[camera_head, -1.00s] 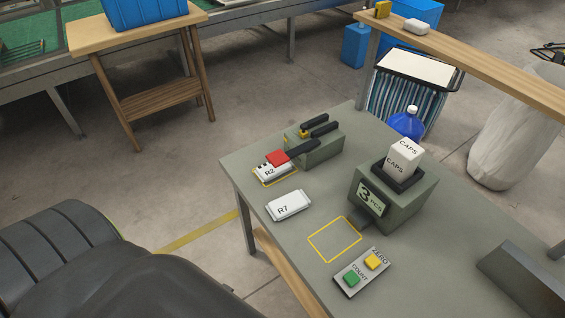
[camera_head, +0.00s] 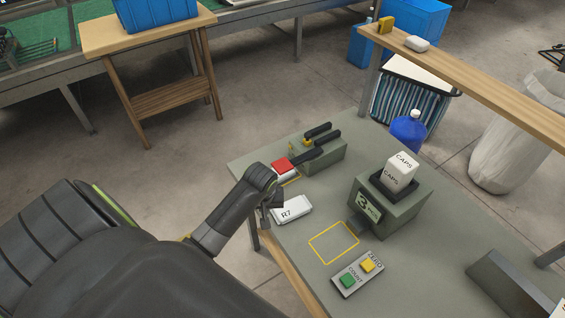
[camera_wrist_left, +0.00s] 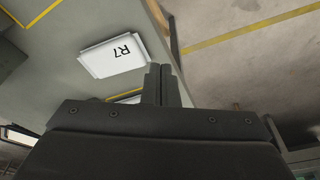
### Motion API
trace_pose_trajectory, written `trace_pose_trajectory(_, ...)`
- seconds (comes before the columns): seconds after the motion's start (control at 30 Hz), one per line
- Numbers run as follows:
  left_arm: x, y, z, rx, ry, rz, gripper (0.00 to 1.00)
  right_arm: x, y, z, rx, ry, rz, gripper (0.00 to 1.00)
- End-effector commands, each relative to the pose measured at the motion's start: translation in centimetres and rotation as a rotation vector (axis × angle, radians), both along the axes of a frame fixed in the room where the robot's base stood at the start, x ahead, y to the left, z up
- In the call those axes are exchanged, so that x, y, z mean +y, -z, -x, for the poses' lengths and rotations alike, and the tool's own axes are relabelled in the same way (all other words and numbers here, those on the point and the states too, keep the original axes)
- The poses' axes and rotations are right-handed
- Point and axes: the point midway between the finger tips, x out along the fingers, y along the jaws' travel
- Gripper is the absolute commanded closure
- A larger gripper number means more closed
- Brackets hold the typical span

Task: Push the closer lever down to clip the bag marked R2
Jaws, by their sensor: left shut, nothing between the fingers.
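The closer (camera_head: 318,158) is a grey-green box at the table's far left with black arms. Its lever ends in a red pad (camera_head: 283,165), which sits above the yellow outlined spot. My left gripper (camera_wrist_left: 161,72) is shut and empty. In the head view my left wrist is at the table's left edge, just in front of the red pad and beside the R7 bag. I cannot tell whether it touches the lever. My right gripper is not in view.
A white bag marked R7 (camera_head: 291,210) lies on the table (camera_head: 400,275); it also shows in the wrist view (camera_wrist_left: 114,55). A counting scale (camera_head: 390,207) holds a CAPS box (camera_head: 399,170). A button panel (camera_head: 357,274) and an empty yellow outline (camera_head: 334,243) are nearer.

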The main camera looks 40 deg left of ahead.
Motion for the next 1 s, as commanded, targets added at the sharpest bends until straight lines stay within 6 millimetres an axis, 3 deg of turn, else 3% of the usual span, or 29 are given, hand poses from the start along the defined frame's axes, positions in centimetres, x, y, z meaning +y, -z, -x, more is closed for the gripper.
trace_pose_trajectory(0.03, 0.5, -0.4, -1.9, 0.003, -0.051, 0.004, 1.0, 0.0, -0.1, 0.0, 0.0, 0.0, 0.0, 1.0)
trace_pose_trajectory(0.2, 1.7, -1.5, -7.2, 0.019, -0.246, 0.026, 1.0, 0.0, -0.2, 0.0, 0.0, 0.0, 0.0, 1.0)
trace_pose_trajectory(0.5, 3.7, -5.1, -14.8, 0.04, -0.592, 0.063, 1.0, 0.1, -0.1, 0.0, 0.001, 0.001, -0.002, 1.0)
trace_pose_trajectory(0.73, 4.5, -7.5, -17.7, 0.048, -0.763, 0.083, 1.0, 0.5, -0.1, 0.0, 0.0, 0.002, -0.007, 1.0)
trace_pose_trajectory(1.0, 4.8, -8.1, -18.4, 0.051, -0.808, 0.087, 1.0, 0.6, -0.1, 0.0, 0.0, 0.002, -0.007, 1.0)
